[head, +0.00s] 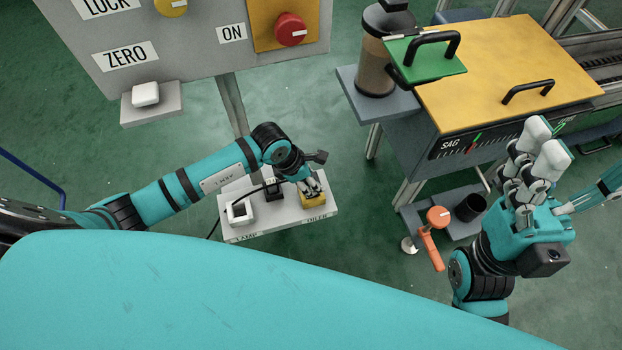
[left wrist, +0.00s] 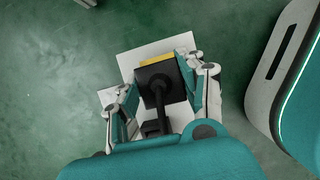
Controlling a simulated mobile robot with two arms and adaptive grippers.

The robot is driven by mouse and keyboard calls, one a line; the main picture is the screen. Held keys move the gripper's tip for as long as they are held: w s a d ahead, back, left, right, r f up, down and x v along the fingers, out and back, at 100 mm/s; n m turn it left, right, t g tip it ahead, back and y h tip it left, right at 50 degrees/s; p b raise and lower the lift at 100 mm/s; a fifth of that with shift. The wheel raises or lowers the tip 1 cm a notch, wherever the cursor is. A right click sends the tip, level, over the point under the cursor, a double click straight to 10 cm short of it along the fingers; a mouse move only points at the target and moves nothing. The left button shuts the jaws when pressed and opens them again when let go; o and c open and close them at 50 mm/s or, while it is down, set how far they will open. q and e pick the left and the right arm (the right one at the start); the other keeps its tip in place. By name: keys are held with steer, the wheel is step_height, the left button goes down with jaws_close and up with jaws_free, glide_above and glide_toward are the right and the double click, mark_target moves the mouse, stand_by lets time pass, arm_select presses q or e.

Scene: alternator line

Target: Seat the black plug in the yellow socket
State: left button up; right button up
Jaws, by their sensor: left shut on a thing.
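My left gripper (head: 312,188) is over the right end of a white socket board (head: 262,232), at the yellow socket (head: 314,201). In the left wrist view its fingers (left wrist: 160,88) are shut on the black plug (left wrist: 152,74), one on each side. The plug covers most of the yellow socket, whose edge (left wrist: 190,64) shows beside it. Whether the plug is in the socket or just above it cannot be told. My right gripper (head: 540,150) is raised at the right, away from the board; its finger gap is unclear.
The board also has a white socket (head: 240,212) and a black socket (head: 273,191). A dark cable (head: 214,225) hangs over its left side. A control panel (head: 200,60) stands behind. At the right are a yellow-topped machine (head: 500,70) and a low shelf with an orange-handled item (head: 432,250).

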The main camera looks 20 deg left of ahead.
arm_select(q)
steer(key=shift+f, duration=0.15)
steer(key=o, duration=1.2)
